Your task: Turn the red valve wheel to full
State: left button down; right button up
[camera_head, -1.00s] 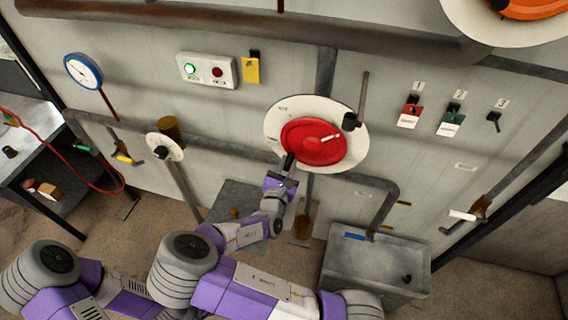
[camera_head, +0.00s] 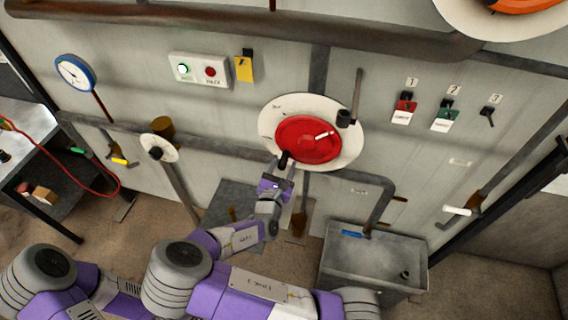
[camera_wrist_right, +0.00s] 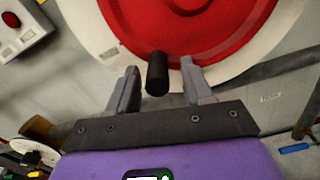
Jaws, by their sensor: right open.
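The red valve wheel (camera_head: 310,141) sits on a round white dial plate (camera_head: 346,148) on the wall, with a white pointer mark at its upper right. Its black handle peg (camera_head: 285,157) is at the wheel's lower left. My right gripper (camera_head: 281,170) is just below the peg. In the right wrist view my gripper (camera_wrist_right: 158,88) is open, and the black peg (camera_wrist_right: 157,73) sticks out between its two fingers with a gap on both sides. The red wheel (camera_wrist_right: 185,25) fills the top of that view. My left gripper is not in view.
A grey lever (camera_head: 357,90) stands at the plate's right edge. A small white dial (camera_head: 158,148) and pipes are left of the wheel. Numbered switches (camera_head: 446,118) are at the right. A metal tank (camera_head: 374,262) stands below on the floor.

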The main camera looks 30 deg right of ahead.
jog(key=b+v, duration=0.1)
jog(key=v, duration=0.5)
jog(key=shift+s, duration=0.3)
jog(key=s+d+f+m+g+y+b, duration=0.1)
jog(key=s+f+m+g+y+b, duration=0.3)
jog(key=f, duration=1.2)
jog(key=s+f+m+g+y+b, duration=0.2)
jog(key=s+f+m+g+b, duration=0.35)
jog(key=f, duration=1.05)
jog(key=s+a+f+m+g+y+b, duration=0.1)
jog(key=s+a+f+m+y+b, duration=0.2)
jog(key=m, duration=0.6)
jog(key=s+a+f+m+g+y+b, duration=0.2)
jog(key=s+a+f+m+y+b, duration=0.2)
jog(key=a+f+m+y, duration=0.3)
jog(key=a+f+m+b, duration=0.1)
jog(key=a+f+m, duration=0.1)
jog(key=a, duration=0.1)
jog(key=shift+a+b, duration=0.2)
jog(key=shift+b, duration=0.1)
